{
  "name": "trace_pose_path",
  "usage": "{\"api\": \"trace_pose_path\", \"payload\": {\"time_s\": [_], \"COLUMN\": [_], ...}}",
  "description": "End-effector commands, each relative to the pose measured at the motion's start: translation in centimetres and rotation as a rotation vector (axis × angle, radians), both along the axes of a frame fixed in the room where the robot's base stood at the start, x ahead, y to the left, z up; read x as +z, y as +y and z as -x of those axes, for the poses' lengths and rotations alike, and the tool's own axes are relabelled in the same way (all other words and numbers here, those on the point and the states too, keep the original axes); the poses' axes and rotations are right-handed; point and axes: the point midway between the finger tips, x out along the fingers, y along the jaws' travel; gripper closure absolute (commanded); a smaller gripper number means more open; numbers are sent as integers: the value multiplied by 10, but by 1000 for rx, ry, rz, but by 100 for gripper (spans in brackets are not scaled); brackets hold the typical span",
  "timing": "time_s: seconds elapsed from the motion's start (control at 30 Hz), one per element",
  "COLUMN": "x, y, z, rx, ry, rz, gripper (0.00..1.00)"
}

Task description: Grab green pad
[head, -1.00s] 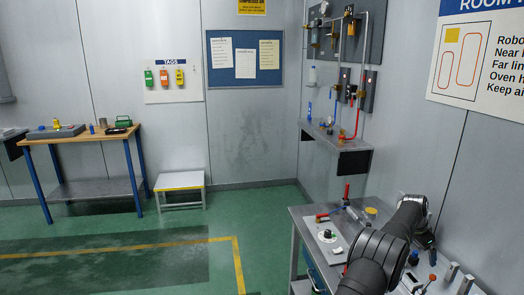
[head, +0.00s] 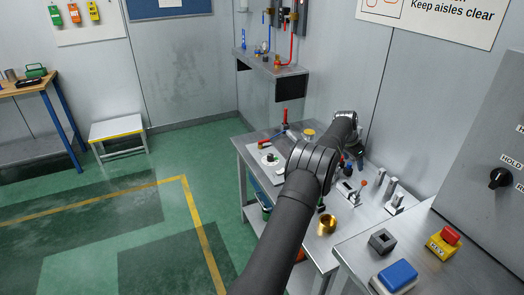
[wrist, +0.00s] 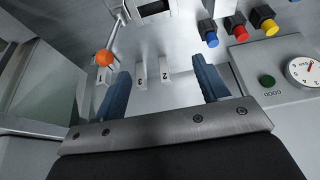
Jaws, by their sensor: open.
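My gripper (wrist: 164,82) is open and empty in the wrist view, with one blue finger on each side. In the head view, its end (head: 358,152) is partly hidden behind my arm, over the back right of the metal bench. No green pad can be made out for certain. A green item (head: 36,70) lies on the wooden table at the far left. A round green button (wrist: 267,80) shows on a panel right of my gripper in the wrist view.
Blocks marked 3 (wrist: 140,75) and 2 (wrist: 164,70) stand between my fingers in the wrist view. An orange-knobbed lever (wrist: 104,58) is left of them. A brass cup (head: 327,224) is on the bench (head: 300,212). A blue pad (head: 397,275) lies front right.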

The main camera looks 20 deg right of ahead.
Motion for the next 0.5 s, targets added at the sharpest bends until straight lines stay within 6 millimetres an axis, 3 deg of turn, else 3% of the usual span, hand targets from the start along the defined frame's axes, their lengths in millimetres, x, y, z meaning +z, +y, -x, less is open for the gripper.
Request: {"api": "trace_pose_path", "payload": {"time_s": [0.17, 0.27, 0.37, 0.5], "x": [1, 8, 18, 32], "y": [3, 16, 44, 99], "z": [-1, -5, -10, -12], "rx": [1, 5, 7, 9], "ry": [0, -1, -4, -5], "rz": [-2, -10, -29, -64], "gripper": [33, 33, 33, 33]}}
